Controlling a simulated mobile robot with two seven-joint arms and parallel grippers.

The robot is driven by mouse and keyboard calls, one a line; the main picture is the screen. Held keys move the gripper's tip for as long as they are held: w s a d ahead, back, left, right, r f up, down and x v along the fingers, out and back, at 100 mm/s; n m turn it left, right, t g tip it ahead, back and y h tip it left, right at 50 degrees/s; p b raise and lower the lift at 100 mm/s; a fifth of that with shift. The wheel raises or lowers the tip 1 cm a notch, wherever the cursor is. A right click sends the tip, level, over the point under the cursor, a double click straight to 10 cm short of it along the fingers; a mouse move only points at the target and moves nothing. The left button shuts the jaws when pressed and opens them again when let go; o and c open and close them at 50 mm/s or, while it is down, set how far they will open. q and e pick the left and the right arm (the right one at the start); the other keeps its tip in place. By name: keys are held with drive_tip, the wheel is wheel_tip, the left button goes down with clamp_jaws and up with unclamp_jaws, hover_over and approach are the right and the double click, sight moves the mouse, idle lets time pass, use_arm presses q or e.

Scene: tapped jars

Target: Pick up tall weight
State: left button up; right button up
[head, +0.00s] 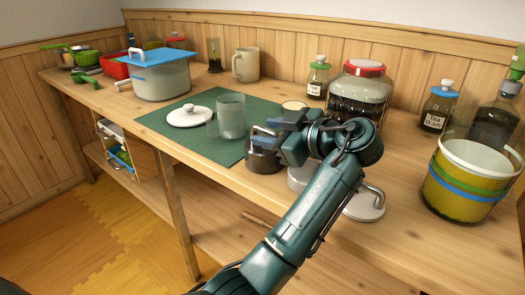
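A dark cylindrical weight with a metal handle (263,160) stands at the front right edge of the green mat (168,123). My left gripper (277,137) is at its handle, with the fingers pointing left. The fingers are small and partly hidden by the wrist, so whether they are shut on the handle is unclear. A pale grey weight (299,179) stands just right of the dark one, mostly hidden behind my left arm. A low, wide pale weight with a bent metal handle (365,208) lies farther right near the table's front edge. My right gripper is not in view.
Behind my wrist stands a large red-lidded jar (358,92). A yellow-green bucket (462,185) is at the right. A blue-lidded pot (161,78) stands at the left.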

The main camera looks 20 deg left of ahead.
use_arm(q)
drive_tip(key=shift+c, duration=0.2)
clamp_jaws()
idle(1.0)
drive_tip(key=shift+r, duration=0.1)
